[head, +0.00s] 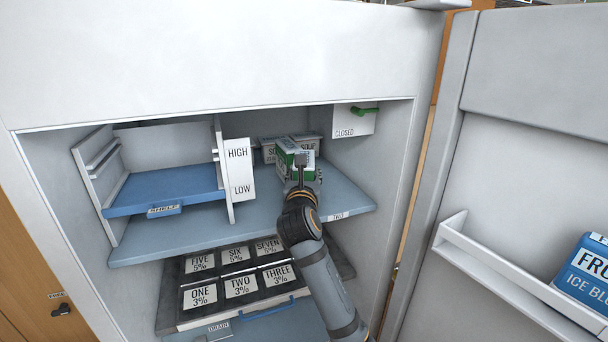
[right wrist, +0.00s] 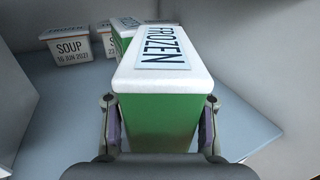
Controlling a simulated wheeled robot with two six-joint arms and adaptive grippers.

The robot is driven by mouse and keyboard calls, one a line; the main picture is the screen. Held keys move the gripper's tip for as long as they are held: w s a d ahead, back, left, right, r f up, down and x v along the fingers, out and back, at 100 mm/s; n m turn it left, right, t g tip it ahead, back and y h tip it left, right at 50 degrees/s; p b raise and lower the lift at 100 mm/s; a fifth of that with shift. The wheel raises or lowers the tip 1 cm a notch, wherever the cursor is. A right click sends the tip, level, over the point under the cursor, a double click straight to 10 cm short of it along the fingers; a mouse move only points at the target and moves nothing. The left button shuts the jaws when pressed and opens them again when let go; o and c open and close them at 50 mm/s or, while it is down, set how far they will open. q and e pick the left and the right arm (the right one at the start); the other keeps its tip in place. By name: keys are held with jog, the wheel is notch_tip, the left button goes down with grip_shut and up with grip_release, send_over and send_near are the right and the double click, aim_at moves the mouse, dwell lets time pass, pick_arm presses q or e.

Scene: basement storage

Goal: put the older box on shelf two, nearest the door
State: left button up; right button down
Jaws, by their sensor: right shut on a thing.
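My right gripper (head: 302,178) reaches into the open cabinet above the blue shelf marked TWO (head: 352,200). In the right wrist view it is shut on a green box with a white lid (right wrist: 160,78), whose top label reads FROZEN. The fingers grip its two sides, and the box looks upright. Whether its base touches the shelf is hidden. A second green, white-lidded box (right wrist: 124,28) stands just behind it, mostly covered. No date shows on either green box. My left gripper is not in view.
A HIGH/LOW panel (head: 239,170) and a small blue shelf (head: 165,187) are at left. The open door (head: 530,130) with its rack (head: 500,268) is at right. Bare shelf lies left of the boxes.

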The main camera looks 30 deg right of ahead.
jog(key=shift+f, duration=0.4)
jog(key=c, duration=0.6)
grip_release()
jog(key=shift+f, duration=0.15)
notch_tip(320, 180, up, 10)
jog(key=shift+r, duration=0.1)
